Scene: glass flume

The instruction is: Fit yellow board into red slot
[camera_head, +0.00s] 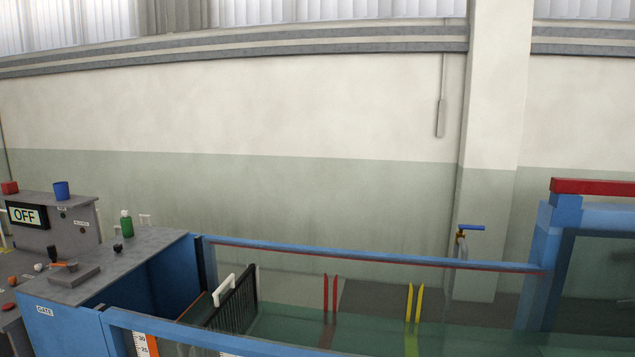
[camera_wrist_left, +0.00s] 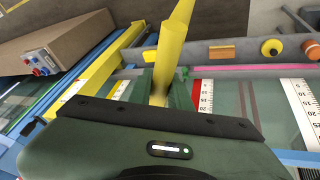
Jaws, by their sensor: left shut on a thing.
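In the left wrist view my left gripper (camera_wrist_left: 164,86) is shut on the yellow board (camera_wrist_left: 177,38). The board shows as a narrow yellow piece rising between the green fingers, tilted a little; its lower part is hidden by the gripper. In the head view the red slot (camera_head: 330,293) shows as two upright red strips behind the flume's glass. A similar pair of yellow strips (camera_head: 414,303) stands to its right. Neither gripper nor the held board shows in the head view.
Blue rails (camera_head: 380,255) edge the flume. A black grate (camera_head: 236,302) with a white handle stands left of the red strips. A blue frame (camera_head: 548,262) rises at right. In the wrist view a brown box (camera_wrist_left: 62,48) and a yellow bar (camera_wrist_left: 112,62) lie left of the board.

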